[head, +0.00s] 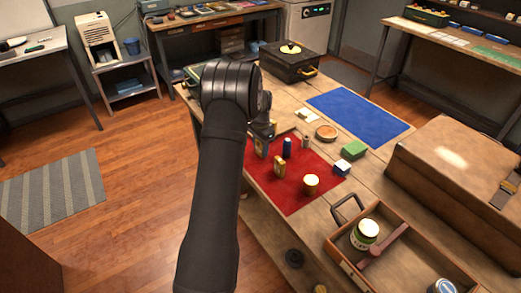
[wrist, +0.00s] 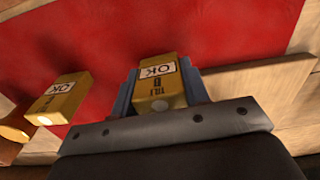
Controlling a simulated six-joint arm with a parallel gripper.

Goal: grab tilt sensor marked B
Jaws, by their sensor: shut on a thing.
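My gripper (wrist: 160,98) is shut on a small yellow box, the tilt sensor (wrist: 160,95). Its face carries a white OK label and dark lettering that looks like TILT and B, seen upside down. The blue fingers stand on either side of it. In the head view the held sensor (head: 261,147) shows just below my gripper, at the left of the red mat (head: 310,200); I cannot tell whether it touches the mat. A similar yellow box with an OK label (wrist: 62,98) stands to the left in the wrist view; its other lettering is unreadable.
On or near the mat are a blue cylinder (head: 287,147), a gold tin (head: 311,185) and a blue-white box (head: 342,168). A wooden tray (head: 345,262) with a jar and a brown case (head: 450,175) lie to the right. The blue mat (head: 362,112) is clear.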

